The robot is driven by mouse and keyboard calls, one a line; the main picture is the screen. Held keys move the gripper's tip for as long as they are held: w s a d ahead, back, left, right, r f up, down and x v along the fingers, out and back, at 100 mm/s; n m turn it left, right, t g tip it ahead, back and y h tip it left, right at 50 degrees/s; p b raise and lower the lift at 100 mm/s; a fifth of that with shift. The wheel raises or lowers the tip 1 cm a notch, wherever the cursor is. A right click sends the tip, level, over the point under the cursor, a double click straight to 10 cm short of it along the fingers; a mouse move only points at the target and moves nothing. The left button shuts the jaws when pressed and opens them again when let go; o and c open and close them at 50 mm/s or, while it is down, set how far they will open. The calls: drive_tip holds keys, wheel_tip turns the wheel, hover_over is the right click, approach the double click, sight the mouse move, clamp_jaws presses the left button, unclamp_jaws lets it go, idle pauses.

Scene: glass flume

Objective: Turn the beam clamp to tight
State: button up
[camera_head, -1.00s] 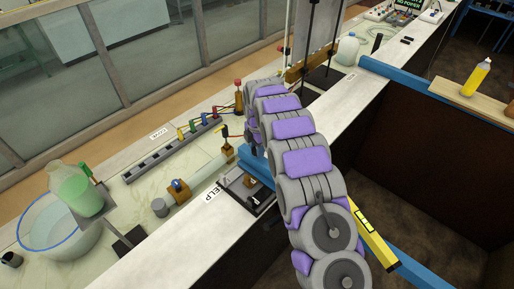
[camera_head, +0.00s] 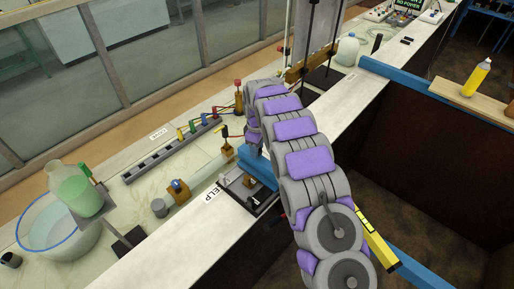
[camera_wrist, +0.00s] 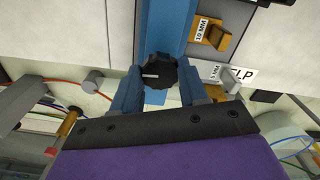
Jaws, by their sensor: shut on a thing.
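The clamp knob (camera_wrist: 160,72) is round, black and ridged, with a pale pointer mark toward its left side in the wrist view. It sits on a blue beam (camera_wrist: 166,25). My gripper (camera_wrist: 158,80) has its two blue fingers on either side of the knob, shut on it. In the head view my grey and purple arm reaches over the bench edge and hides the knob and my fingertips. The blue beam (camera_head: 258,166) shows there just left of my arm.
A black tray (camera_head: 245,190) lies by the beam. A glass basin (camera_head: 50,225) and a green-filled jug (camera_head: 80,190) are at left. A yellow bottle (camera_head: 476,78) stands on a shelf at right.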

drive_tip(key=m, duration=0.5)
drive_tip(key=shift+w+a+r+m, duration=0.1)
drive_tip(key=shift+w+r+m, duration=0.1)
drive_tip(key=shift+m, duration=0.1)
drive_tip(key=m, duration=0.4)
drive_tip(key=shift+m, duration=0.3)
drive_tip(key=m, duration=0.4)
drive_tip(key=shift+m, duration=2.3)
drive_tip(key=o, duration=0.7)
drive_tip(key=shift+c, duration=0.2)
drive_tip(key=o, duration=0.4)
drive_tip(key=shift+s+f, duration=0.1)
drive_tip(key=shift+f, duration=0.05)
